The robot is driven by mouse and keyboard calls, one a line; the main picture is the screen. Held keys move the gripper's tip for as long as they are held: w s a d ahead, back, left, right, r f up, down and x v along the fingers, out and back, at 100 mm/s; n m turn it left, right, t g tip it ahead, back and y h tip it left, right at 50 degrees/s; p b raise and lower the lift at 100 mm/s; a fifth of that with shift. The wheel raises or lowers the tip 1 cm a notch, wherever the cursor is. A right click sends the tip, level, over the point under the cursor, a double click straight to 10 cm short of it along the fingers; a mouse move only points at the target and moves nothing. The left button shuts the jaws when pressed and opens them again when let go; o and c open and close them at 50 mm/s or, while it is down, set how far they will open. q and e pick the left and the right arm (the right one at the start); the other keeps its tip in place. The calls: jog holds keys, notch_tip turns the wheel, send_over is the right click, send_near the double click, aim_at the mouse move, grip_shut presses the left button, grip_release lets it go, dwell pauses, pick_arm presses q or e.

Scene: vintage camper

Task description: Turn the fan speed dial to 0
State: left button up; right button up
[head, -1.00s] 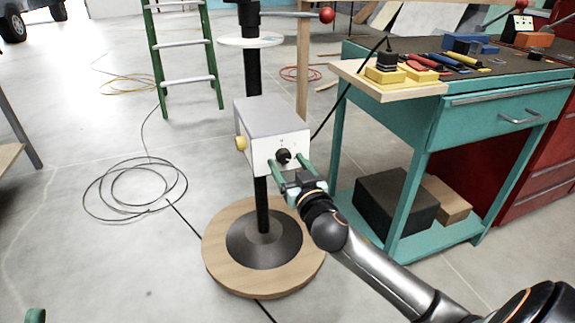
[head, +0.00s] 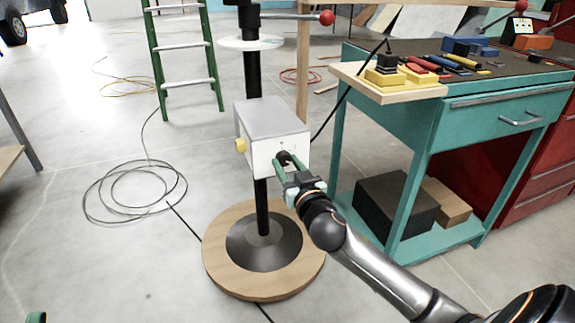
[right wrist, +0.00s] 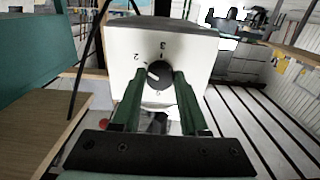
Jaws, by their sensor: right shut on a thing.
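The fan speed dial (head: 284,157) is a black round knob on the front of a white control box (head: 278,151) on a black post. In the right wrist view the dial (right wrist: 158,84) has a white mark towards its upper left, roughly on the side of the numeral 2. A 3 shows above the dial and another numeral, hard to read, below it. My right gripper (head: 290,166) is shut on the dial, one green finger at each side; the fingers hide some of the scale. Only a green tip of my left gripper (head: 36,317) shows at the bottom left.
A yellow knob (head: 241,145) sits on the box's left side. The post stands on a round wooden base (head: 225,272). A teal workbench (head: 435,120) with tools is at the right. A coiled cable (head: 135,190) and a green ladder (head: 157,65) are at the left.

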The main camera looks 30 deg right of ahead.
grip_shut()
